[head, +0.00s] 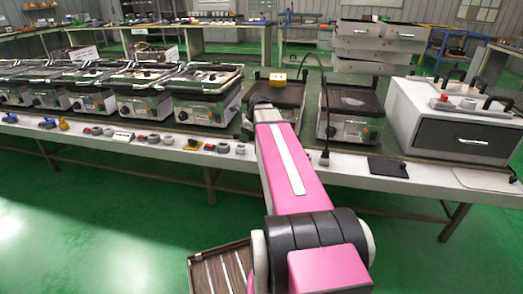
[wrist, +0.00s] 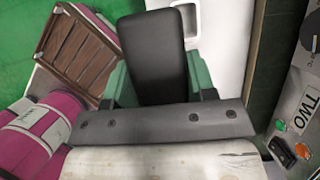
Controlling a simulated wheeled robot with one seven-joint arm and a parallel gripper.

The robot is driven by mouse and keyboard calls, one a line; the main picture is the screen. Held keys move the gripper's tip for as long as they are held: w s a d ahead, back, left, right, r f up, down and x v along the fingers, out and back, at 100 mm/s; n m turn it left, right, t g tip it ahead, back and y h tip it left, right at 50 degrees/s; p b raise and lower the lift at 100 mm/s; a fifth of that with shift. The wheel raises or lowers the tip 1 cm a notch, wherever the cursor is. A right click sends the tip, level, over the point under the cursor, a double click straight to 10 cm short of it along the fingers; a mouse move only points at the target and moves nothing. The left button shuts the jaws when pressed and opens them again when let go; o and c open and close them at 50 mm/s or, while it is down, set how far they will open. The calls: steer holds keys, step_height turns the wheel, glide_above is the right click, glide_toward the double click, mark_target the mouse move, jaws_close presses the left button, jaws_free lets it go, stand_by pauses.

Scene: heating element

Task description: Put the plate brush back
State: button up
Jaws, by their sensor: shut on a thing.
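The arm hides my gripper and the brush there.
A machine with a dark top (head: 350,103) stands right of my arm, and a grey drawer unit (head: 465,135) further right. Several machines (head: 205,95) line the bench on the left.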

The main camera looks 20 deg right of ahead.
steer(key=d+f, duration=0.1)
steer(key=d, duration=0.1)
steer(key=w+d+f, duration=0.1)
steer(key=d+f, duration=0.1)
steer(key=d, duration=0.1)
steer(key=d+f, duration=0.1)
steer(key=d, duration=0.2)
steer(key=shift+w+f, duration=0.15)
steer(key=shift+f, duration=2.25)
steer(key=shift+f, duration=0.1)
steer(key=o, duration=0.9)
steer(key=v, duration=1.2)
steer(key=s+a+f+n+h, duration=0.1)
steer(key=s+a+f+n, duration=0.4)
steer(key=a+f+n, duration=0.1)
steer(key=s+a+f+n+g+h, duration=0.1)
steer(key=s+a+f+n, duration=0.4)
steer(key=a+n, duration=0.4)
steer(key=s+a+f+n+g+h, duration=0.1)
steer(key=s+a+f+n, duration=0.5)
steer(key=n, duration=0.3)
steer(key=shift+s+a+f+n+h, duration=0.1)
steer(key=shift+a+f+n+h, duration=0.1)
steer(key=shift+a, duration=0.25)
steer(key=shift+a+f+n+h, duration=0.1)
steer(key=shift+a+n, duration=0.1)
steer(key=shift+a, duration=0.25)
